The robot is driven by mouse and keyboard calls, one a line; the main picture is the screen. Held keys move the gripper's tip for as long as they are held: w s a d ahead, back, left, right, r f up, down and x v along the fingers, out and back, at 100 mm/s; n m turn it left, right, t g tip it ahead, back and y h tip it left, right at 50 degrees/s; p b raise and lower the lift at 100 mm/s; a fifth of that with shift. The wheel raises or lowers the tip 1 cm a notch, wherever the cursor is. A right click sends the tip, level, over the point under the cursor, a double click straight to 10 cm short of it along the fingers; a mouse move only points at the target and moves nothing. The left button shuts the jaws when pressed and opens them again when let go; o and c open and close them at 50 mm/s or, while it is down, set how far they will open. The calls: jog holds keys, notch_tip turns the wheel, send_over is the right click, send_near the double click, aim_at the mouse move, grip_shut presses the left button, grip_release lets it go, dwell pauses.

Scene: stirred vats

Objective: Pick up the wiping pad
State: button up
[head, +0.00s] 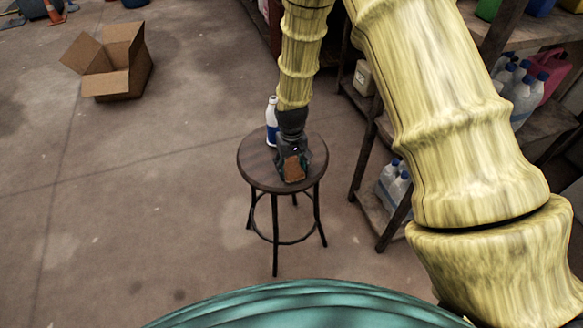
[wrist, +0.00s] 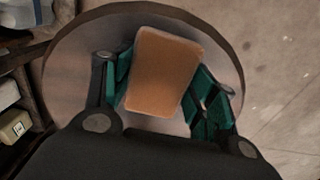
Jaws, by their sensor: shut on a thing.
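The wiping pad (wrist: 160,72) is an orange-brown block with rounded corners. In the wrist view it sits between the two green-padded fingers of my gripper (wrist: 163,88), which are shut on it from both sides. In the head view the pad (head: 293,168) shows at the front of my gripper (head: 292,160), over the round dark stool (head: 257,174). I cannot tell whether the pad touches the stool top or is just above it. The gripper hides part of the pad in the head view.
A white bottle with a blue label (head: 271,122) stands on the stool just behind my gripper. Shelves with bottles (head: 519,92) and jugs are at the right. An open cardboard box (head: 112,67) lies on the floor at the far left. The floor left of the stool is clear.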

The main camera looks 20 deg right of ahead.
aim_at(291, 167)
jog(key=shift+r, duration=0.15)
jog(key=shift+r, duration=1.55)
jog(key=s+a+b, duration=0.1)
jog(key=s+a, duration=0.1)
jog(key=s, duration=0.5)
jog(key=s+a+r+b, duration=0.1)
jog(key=s, duration=0.7)
jog(key=shift+s+a+r, duration=0.3)
jog(key=shift+a, duration=0.05)
